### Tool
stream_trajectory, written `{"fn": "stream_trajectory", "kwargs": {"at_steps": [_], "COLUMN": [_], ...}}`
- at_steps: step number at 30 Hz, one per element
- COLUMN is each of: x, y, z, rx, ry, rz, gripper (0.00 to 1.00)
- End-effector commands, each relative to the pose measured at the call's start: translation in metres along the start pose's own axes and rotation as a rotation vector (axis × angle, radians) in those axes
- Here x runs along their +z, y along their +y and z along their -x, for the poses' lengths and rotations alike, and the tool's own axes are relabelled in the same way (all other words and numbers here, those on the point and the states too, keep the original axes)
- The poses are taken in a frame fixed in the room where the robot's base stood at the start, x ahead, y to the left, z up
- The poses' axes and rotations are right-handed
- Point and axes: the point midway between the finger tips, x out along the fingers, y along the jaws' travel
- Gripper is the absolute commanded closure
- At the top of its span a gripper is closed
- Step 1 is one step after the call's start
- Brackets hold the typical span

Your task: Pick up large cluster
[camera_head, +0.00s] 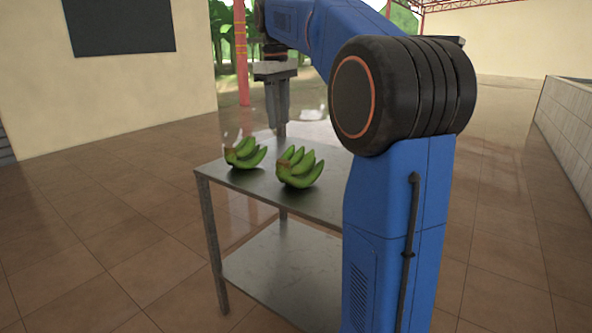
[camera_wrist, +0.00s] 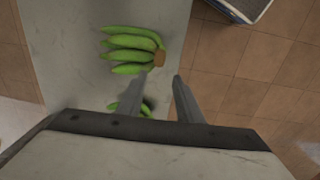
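Two clusters of green bananas rest on a grey metal table. The larger-looking cluster (camera_head: 302,170) is on the right in the head view, nearer my arm. It appears whole in the upper wrist view (camera_wrist: 128,50), its brown crown to the right. The other cluster (camera_head: 246,156) sits to its left, and in the wrist view (camera_wrist: 120,106) my finger and gripper body partly hide it. My gripper (camera_head: 278,122) points down above the table, apart from both clusters. In the wrist view its fingers (camera_wrist: 166,78) are apart with nothing between them.
The table (camera_head: 255,183) has bare top around the clusters and a lower shelf (camera_head: 285,265). Tiled floor (camera_head: 110,240) surrounds it. A red post (camera_head: 240,60) and a wall with a dark panel (camera_head: 120,25) stand behind; a low wall (camera_head: 570,125) is far right.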

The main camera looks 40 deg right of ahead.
Motion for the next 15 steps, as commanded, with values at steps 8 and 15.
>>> {"fn": "stream_trajectory", "kwargs": {"at_steps": [8,15], "x": [0.001,0.001], "y": [-0.001,0.000], "z": [-0.050,-0.076], "rx": [-0.002,0.000], "ry": [-0.002,0.000], "rz": [0.000,0.000], "gripper": [0.67,0.67]}}
